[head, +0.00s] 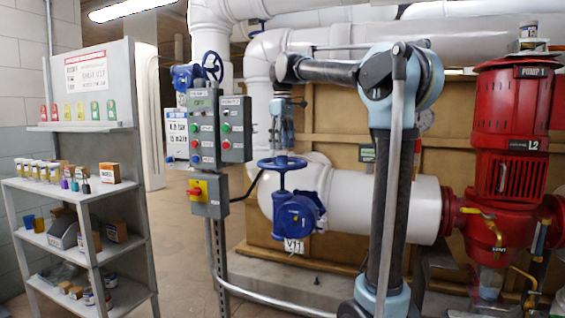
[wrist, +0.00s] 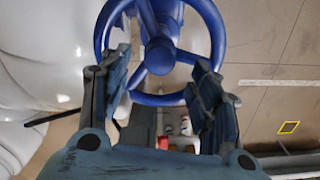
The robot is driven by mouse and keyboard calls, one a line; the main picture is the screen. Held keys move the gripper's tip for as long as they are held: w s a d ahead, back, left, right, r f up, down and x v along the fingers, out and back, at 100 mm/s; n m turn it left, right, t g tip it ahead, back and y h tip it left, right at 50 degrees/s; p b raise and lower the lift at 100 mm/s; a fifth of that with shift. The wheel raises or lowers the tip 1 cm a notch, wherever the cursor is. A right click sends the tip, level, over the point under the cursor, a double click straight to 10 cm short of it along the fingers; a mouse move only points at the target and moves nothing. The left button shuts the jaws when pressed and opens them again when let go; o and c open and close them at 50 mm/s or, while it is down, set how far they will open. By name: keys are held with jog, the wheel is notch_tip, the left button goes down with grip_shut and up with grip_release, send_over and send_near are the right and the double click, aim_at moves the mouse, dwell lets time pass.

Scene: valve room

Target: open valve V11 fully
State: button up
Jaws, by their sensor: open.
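Valve V11 has a blue handwheel (head: 282,163) on a blue body (head: 297,212), with a white V11 tag (head: 294,246) below it, on the big white pipe. My gripper (head: 283,146) points down just above the handwheel in the head view. In the wrist view the handwheel (wrist: 159,56) with its hub and spokes fills the top middle. My gripper (wrist: 164,70) is open, with one finger on each side of the wheel's near part. Nothing is held. I cannot tell whether the fingers touch the rim.
A grey control box (head: 205,140) with buttons and a red-yellow switch stands close left of the handwheel. A grey rail (head: 270,300) runs low in front. A red pump (head: 508,130) stands right, and a shelf (head: 85,190) with small items stands left.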

aim_at(283, 159)
jog(key=m, duration=0.4)
jog(key=shift+m, duration=0.3)
jog(key=m, duration=0.3)
jog(key=shift+m, duration=0.4)
jog(key=m, duration=0.3)
jog(key=shift+m, duration=0.3)
jog(key=m, duration=0.4)
jog(key=shift+f, duration=3.25)
jog(key=shift+c, duration=0.4)
jog(key=shift+d, duration=0.1)
jog(key=c, duration=0.8)
